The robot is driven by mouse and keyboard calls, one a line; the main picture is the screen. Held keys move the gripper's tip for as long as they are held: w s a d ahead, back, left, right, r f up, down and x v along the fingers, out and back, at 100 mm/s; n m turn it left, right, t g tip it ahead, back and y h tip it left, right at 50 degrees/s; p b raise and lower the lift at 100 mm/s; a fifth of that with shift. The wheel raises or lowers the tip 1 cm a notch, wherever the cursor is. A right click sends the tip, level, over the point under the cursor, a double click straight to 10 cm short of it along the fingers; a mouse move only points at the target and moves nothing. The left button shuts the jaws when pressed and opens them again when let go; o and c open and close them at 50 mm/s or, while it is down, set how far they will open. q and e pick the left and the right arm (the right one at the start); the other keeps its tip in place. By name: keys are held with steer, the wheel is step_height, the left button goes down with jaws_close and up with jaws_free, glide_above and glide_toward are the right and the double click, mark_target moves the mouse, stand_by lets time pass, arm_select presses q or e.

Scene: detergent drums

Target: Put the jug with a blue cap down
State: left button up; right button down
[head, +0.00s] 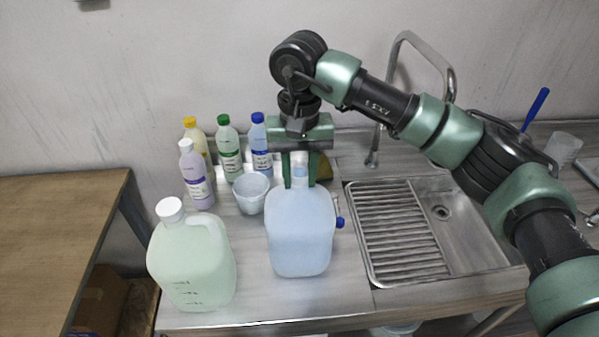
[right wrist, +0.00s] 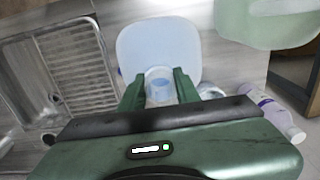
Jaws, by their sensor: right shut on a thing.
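The jug with a blue cap (head: 300,240) is a pale blue, translucent jug in front of the sink's left side. Its blue cap (head: 340,223) shows at its right side. My right gripper (head: 300,184) comes from above and is shut on the top of this jug, with a finger on each side. The right wrist view also shows the jug (right wrist: 158,45) beyond the fingers of the right gripper (right wrist: 158,92). I cannot tell whether the jug's base touches the counter. My left gripper is not in view.
A pale green jug (head: 192,262) with a white cap stands to the left. A small white tub (head: 251,200) and several bottles, including a purple one (head: 197,180), stand behind. The sink's ribbed drainer (head: 395,235) lies right. Bare counter (head: 255,297) shows in front.

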steer(key=shift+f, duration=0.2)
steer(key=c, duration=1)
jaws_free()
steer(key=shift+c, duration=0.2)
steer(key=shift+r, duration=0.2)
